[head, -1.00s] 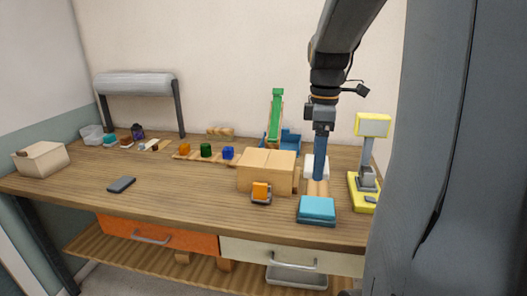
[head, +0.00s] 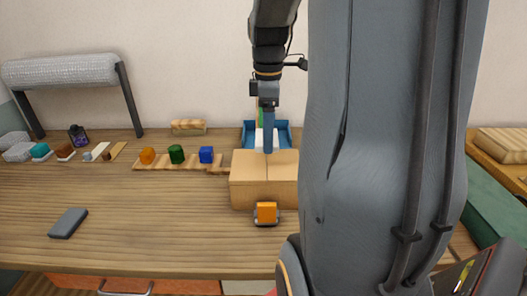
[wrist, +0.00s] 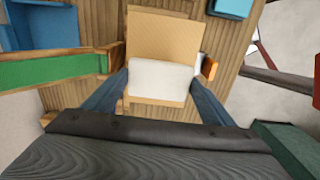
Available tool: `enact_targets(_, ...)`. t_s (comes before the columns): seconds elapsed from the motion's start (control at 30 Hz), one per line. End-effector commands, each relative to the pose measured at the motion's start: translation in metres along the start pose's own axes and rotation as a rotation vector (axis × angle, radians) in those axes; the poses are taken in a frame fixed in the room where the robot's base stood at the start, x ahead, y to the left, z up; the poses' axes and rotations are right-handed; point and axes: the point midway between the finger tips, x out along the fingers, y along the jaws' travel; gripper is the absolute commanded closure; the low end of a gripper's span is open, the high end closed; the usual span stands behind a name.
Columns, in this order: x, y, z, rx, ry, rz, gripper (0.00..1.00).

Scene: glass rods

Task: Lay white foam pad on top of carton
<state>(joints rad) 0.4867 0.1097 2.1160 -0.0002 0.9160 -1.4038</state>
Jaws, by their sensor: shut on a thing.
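The tan carton (head: 250,182) stands on the wooden workbench, partly hidden on its right by my own arm in the head view. My gripper (head: 268,148) points down at the carton's back edge. In the wrist view its blue fingers are shut on the white foam pad (wrist: 160,78), one at each end. The pad lies over part of the carton's tan top (wrist: 165,35) there; I cannot tell whether it touches. In the head view a little of the pad (head: 259,138) shows beside the fingers.
A blue tray (head: 283,132) with a green part stands behind the carton, and the green strip (wrist: 55,70) is close to my left finger. An orange item (head: 266,212) stands before the carton. Orange, green and blue blocks (head: 206,155) are left.

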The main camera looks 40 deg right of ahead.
Motion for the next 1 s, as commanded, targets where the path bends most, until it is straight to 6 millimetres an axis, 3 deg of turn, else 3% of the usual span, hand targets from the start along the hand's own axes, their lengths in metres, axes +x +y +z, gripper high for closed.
enact_targets(0.1, 0.019, -0.001, -0.002, -0.005, 0.0, -0.003, 0.44)
enact_targets(0.5, 0.062, -0.001, -0.002, -0.006, 0.0, -0.002, 0.44)
enact_targets(0.97, 0.07, 0.0, -0.002, -0.004, 0.0, 0.0, 0.44)
enact_targets(1.0, 0.069, 0.0, -0.002, -0.004, 0.0, 0.001, 0.16)
